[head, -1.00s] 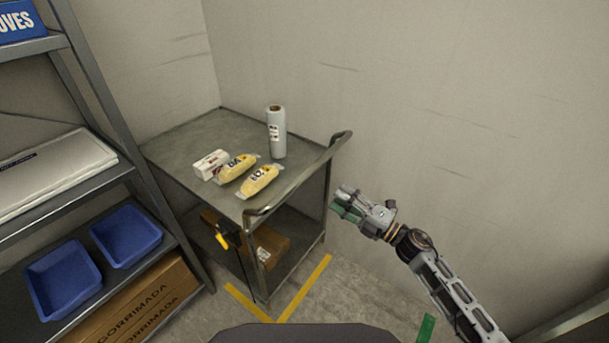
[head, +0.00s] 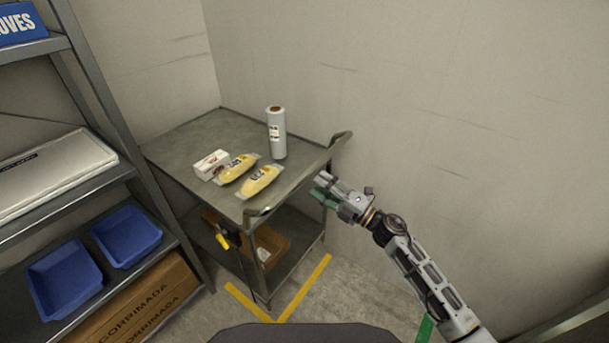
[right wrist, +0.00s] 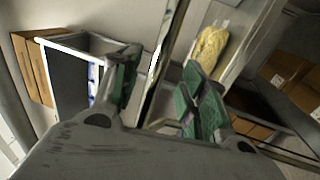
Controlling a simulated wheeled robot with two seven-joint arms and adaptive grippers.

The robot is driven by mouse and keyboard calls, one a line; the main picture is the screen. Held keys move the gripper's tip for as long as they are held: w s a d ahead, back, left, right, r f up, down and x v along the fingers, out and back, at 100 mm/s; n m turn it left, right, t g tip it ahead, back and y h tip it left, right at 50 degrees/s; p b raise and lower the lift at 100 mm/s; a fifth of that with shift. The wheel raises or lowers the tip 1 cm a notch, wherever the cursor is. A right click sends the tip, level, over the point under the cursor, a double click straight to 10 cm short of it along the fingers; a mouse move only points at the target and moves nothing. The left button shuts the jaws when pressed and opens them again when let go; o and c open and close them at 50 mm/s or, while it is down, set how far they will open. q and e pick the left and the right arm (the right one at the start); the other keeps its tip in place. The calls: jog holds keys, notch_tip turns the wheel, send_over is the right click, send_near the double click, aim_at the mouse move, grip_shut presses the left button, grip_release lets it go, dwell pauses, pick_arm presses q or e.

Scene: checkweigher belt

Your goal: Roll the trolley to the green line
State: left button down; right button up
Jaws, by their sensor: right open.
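The trolley (head: 190,137) is a grey two-shelf cart standing in the corner against the walls, with a push handle (head: 300,182) along its near right side. My right gripper (head: 322,188) is open, beside the handle and just right of it in the head view, apart from it as far as I can tell. In the right wrist view the green fingers (right wrist: 160,95) are spread, with the handle bar between or beyond them. My left gripper is out of view.
On the trolley top are a white roll (head: 277,135), a small white box (head: 211,164) and two yellow packs (head: 260,181). A cardboard box (head: 270,243) sits on its lower shelf. Yellow floor tape (head: 305,287) marks its corner. A shelf rack with blue bins (head: 127,236) stands left.

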aim_at(308, 177)
jog(key=x, duration=0.4)
jog(key=shift+w+a+r, duration=0.1)
jog(key=shift+w+a, duration=0.15)
jog(key=shift+a, duration=0.05)
jog(key=shift+w+a+r, duration=0.1)
jog(key=shift+w+a, duration=0.25)
jog(key=shift+a, duration=0.15)
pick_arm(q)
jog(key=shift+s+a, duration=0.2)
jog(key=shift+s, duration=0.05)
pick_arm(e)
jog(key=shift+w+a, duration=0.15)
jog(key=shift+a, duration=0.1)
grip_shut()
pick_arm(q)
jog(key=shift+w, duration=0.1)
